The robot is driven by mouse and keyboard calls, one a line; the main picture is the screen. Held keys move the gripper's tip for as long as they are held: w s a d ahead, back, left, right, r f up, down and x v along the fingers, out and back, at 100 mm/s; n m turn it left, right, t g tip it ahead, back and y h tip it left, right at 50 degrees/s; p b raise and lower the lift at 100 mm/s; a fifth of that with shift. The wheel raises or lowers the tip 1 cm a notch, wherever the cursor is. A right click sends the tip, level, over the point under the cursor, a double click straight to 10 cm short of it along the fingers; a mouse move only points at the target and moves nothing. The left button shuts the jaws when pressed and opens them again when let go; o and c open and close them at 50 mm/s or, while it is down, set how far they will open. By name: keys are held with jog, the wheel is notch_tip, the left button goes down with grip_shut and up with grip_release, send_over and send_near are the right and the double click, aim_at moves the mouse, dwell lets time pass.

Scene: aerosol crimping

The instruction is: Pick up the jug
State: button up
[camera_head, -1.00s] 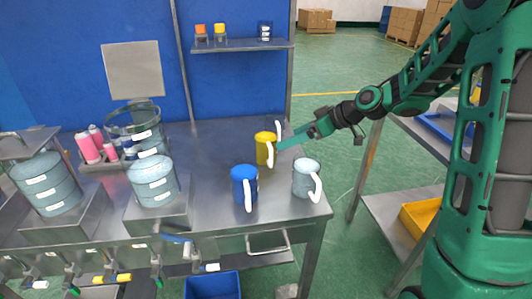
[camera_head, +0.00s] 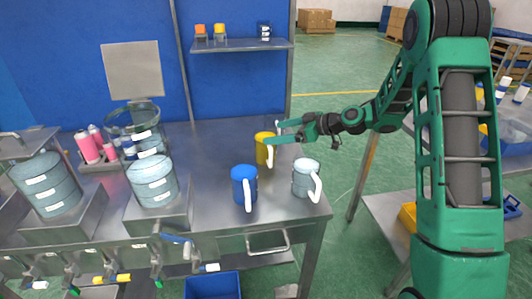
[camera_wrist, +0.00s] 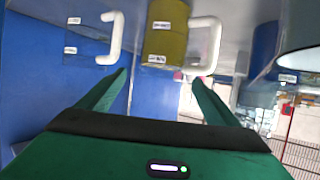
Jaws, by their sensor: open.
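A yellow jug (camera_head: 262,152) with a white handle stands upright on the metal table; it also shows in the wrist view (camera_wrist: 166,38). A blue jug (camera_head: 240,186) and a pale grey-blue jug (camera_head: 302,180), both with white handles, stand nearer the front edge. A clear jug (camera_wrist: 84,40) stands beside the yellow one in the wrist view; in the head view it is mostly hidden. My gripper (camera_wrist: 159,78) is open and empty. Its two fingers point toward the yellow jug from the right, with a gap left between fingertips and jug.
Two large grey-blue vessels (camera_head: 153,183) (camera_head: 47,186) and pink bottles (camera_head: 87,147) occupy the table's left side. A shelf (camera_head: 243,46) hangs on the blue wall behind. The table's middle, left of the jugs, is clear.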

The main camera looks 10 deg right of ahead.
aim_at(267, 133)
jog(key=x, duration=0.5)
jog(key=shift+r, duration=0.1)
jog(key=c, duration=2.2)
jog(key=shift+o, duration=0.2)
notch_tip(267, 133, up, 10)
